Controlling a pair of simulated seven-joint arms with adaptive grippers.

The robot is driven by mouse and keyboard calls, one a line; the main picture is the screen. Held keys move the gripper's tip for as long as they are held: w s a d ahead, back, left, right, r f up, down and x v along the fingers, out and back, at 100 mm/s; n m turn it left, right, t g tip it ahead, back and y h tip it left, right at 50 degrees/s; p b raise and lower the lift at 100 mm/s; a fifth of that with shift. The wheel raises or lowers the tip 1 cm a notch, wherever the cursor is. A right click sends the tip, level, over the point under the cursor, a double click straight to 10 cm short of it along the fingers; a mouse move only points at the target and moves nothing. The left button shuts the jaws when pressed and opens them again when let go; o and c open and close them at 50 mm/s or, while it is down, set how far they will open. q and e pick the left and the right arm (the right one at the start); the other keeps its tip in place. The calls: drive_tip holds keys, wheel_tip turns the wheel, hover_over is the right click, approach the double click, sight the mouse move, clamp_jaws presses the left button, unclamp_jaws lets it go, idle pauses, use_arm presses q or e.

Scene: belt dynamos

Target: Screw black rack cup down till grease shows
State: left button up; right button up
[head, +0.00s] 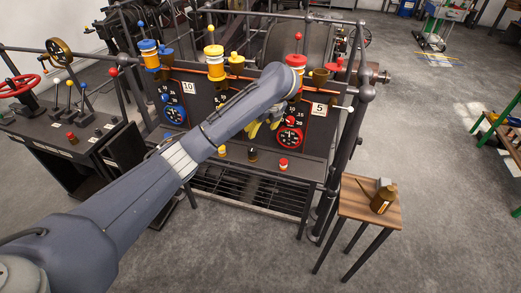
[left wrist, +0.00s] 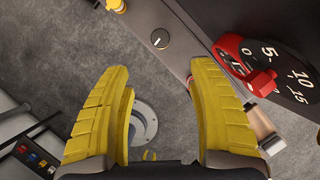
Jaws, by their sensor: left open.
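A black cup (head: 252,155) with a brownish lower part stands on the front ledge of the dark machine, between a yellow cup (head: 222,150) and a red cup (head: 283,163). In the left wrist view a round black top with a white mark (left wrist: 160,39), apparently this cup, lies beyond the fingertips. My left gripper (head: 262,128) has yellow fingers and is just above and behind the cup in the picture, near the red dial. It is open and empty, with floor showing between its fingers (left wrist: 161,80). No grease is visible. My right gripper is not in view.
The red dial (head: 289,138) with its red pointer (left wrist: 262,82) is close to one finger in the wrist view. Larger blue, yellow and red cups stand along the machine's top. A small wooden table (head: 355,209) at the right holds a brown oil can (head: 384,199).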

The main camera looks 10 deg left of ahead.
sight(253, 148)
use_arm(q)
drive_tip(key=x, duration=1.7)
drive_tip(key=shift+s+d+f, duration=0.1)
drive_tip(key=shift+f, duration=0.1)
drive_tip(key=shift+o, duration=0.2)
drive_tip(key=c, duration=1.3)
